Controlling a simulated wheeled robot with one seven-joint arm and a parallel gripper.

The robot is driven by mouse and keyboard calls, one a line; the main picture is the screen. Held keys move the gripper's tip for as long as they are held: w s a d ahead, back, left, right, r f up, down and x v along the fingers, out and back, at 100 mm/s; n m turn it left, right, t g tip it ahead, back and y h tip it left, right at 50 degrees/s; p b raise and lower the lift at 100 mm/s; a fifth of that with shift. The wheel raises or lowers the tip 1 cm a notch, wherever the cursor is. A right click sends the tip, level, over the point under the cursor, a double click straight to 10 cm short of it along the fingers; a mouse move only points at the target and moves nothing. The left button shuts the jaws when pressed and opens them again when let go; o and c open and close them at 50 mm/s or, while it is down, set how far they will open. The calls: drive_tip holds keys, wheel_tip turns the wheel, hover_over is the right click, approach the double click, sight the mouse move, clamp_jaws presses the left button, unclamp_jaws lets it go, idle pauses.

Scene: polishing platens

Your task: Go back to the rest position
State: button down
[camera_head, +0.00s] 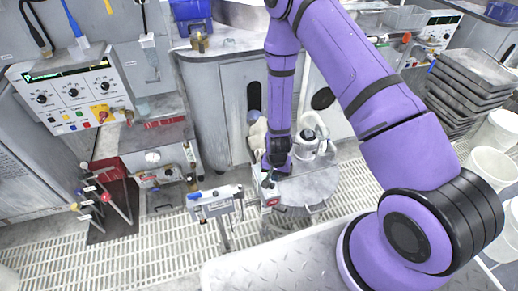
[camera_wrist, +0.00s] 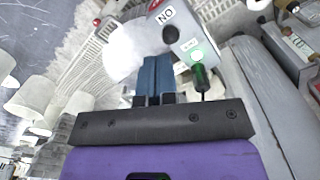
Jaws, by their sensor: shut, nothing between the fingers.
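My gripper (camera_head: 268,178) points down at the end of my purple arm, in the middle of the head view. It is at a small grey control box beside a round platen table (camera_head: 308,188). In the wrist view the two blue fingers of my gripper (camera_wrist: 155,66) are together with nothing between them. I cannot tell whether the fingertips touch the box.
An instrument panel (camera_head: 70,92) is at far left. Stacked trays (camera_head: 470,85) and white buckets (camera_head: 492,165) are at right.

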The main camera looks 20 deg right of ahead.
drive_tip(key=w+d+r+n+t+y, duration=0.1)
drive_tip(key=w+r+n, duration=0.1)
drive_tip(key=r, duration=1.6)
drive_tip(key=w+d+r+n+t, duration=0.1)
drive_tip(key=r, duration=1.6)
drive_tip(key=s+d+r+n+t, duration=0.1)
drive_tip(key=s+d+r, duration=0.1)
drive_tip(key=s+r, duration=0.9)
drive_tip(key=s+d+r+n+t+h, duration=0.1)
drive_tip(key=s+d+r+n+t, duration=0.1)
drive_tip(key=s+r, duration=0.9)
drive_tip(key=shift+s+d+r, duration=0.4)
drive_tip(key=shift+s+d, duration=0.05)
drive_tip(key=shift+s, duration=0.6)
drive_tip(key=shift+w, duration=0.1)
